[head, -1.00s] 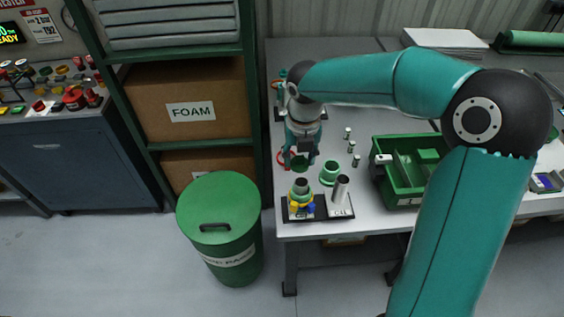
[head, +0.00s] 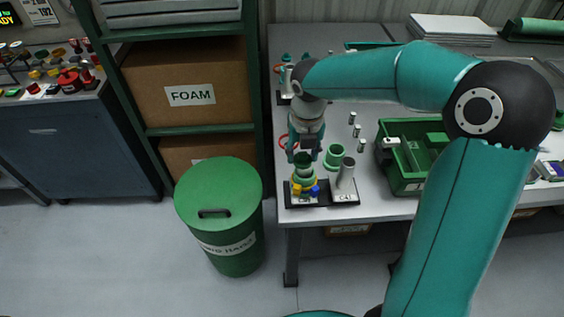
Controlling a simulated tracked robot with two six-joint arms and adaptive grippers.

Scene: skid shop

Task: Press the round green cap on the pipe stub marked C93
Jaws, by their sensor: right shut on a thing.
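My right gripper (head: 304,150) is shut on a round dark green cap (head: 303,160), at the near left of the workbench. The cap is right over a short pipe stub (head: 303,173) with a yellow and blue fitting at its base. I cannot tell whether cap and stub touch. The stub stands on a black base plate (head: 328,200). A grey bare pipe stub (head: 346,172) stands at the right of the same plate. The labels are too small to read surely. My left gripper is not in view.
A green bin (head: 402,184) is to the right. A green drum (head: 218,208) stands on the floor left of the workbench (head: 375,212).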

